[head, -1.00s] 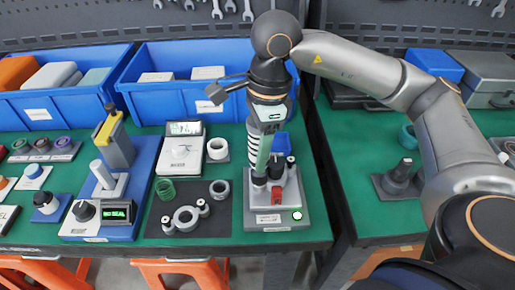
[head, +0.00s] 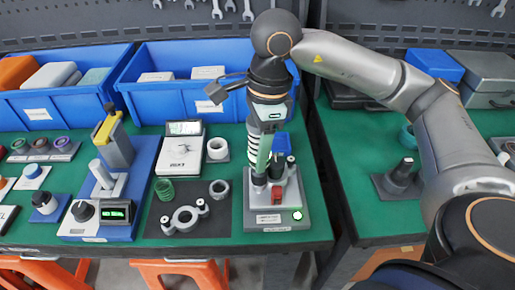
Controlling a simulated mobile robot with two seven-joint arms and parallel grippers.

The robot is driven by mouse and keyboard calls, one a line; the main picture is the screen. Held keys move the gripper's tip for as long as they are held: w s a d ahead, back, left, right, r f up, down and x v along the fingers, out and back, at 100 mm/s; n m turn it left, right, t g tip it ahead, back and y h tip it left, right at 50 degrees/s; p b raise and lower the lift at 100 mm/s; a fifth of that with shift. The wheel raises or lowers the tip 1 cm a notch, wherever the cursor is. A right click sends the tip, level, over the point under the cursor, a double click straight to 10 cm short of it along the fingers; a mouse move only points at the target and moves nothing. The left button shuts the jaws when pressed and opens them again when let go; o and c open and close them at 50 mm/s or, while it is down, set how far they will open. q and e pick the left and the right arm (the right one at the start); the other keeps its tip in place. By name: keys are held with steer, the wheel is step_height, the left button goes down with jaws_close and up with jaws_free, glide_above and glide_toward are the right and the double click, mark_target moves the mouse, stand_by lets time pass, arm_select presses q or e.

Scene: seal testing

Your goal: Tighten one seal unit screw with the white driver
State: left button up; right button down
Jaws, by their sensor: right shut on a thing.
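The seal unit (head: 257,221) is a grey block near the front edge of the green table, with black posts, a red part (head: 278,196) and a lit green-white spot at its front right. My right gripper (head: 262,168) points down over the unit's left part, with its fingers close above a dark upright cylinder (head: 259,181). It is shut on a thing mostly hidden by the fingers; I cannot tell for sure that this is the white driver. The screw is hidden. A white-and-black ribbed column (head: 252,150) shows beside the fingers. My left gripper is not in view.
A dark mat (head: 160,229) with a grey ring clamp (head: 184,218) and a green coil (head: 165,189) lies left of the unit. A blue tester (head: 148,160) stands farther left. Blue bins (head: 150,98) line the back. A gap separates the right table (head: 345,150).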

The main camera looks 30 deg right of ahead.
mark_target(257, 130)
steer(key=shift+r, duration=0.1)
steer(key=shift+r+p, duration=1.8)
steer(key=shift+r, duration=0.65)
steer(key=shift+f, duration=0.1)
